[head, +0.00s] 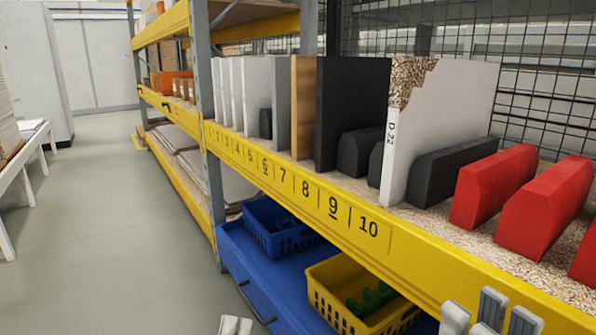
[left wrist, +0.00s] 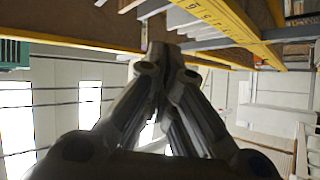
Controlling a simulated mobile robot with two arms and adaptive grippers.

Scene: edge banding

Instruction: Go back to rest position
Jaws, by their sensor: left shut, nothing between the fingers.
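The tips of my left gripper (head: 235,326) show at the bottom edge of the head view, low over the floor and left of the blue cart. In the left wrist view the left gripper's dark fingers (left wrist: 163,58) come together, shut and empty. Pale grey parts that look like my right gripper (head: 488,315) stand at the bottom right of the head view, in front of the yellow beam. Most of that gripper is cut off by the frame, and I cannot tell its opening.
The shelf with its numbered yellow beam (head: 330,205) runs along the right. It bears upright panels, including a white one marked D_22 (head: 440,115), and red blocks (head: 494,185). Below are a blue crate (head: 270,240) and a yellow crate (head: 335,305). The grey floor (head: 105,235) at left is clear.

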